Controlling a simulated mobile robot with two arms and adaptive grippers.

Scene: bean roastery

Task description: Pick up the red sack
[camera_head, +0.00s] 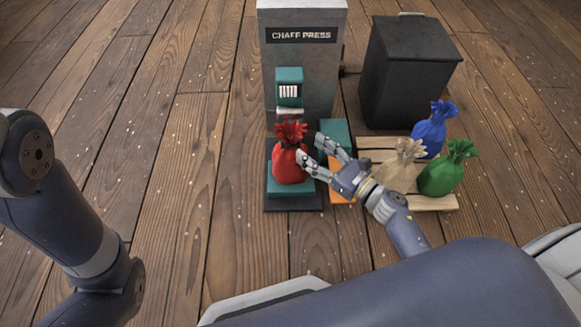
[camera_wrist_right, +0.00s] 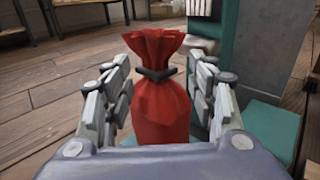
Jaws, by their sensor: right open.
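The red sack (camera_head: 288,167) stands upright on the teal base of the chaff press, its neck tied with a dark band. In the right wrist view the red sack (camera_wrist_right: 160,100) stands between the two fingers of my right gripper (camera_wrist_right: 160,95). In the head view my right gripper (camera_head: 308,153) reaches in from the right with its fingers spread, one in front of the sack's right side.
The chaff press (camera_head: 304,60) rises right behind the sack. A black bin (camera_head: 408,75) stands at the back right. A pallet (camera_head: 375,143) holds a blue sack (camera_head: 433,130), a green sack (camera_head: 447,170) and a beige sack (camera_head: 400,165). The wooden floor at left is clear.

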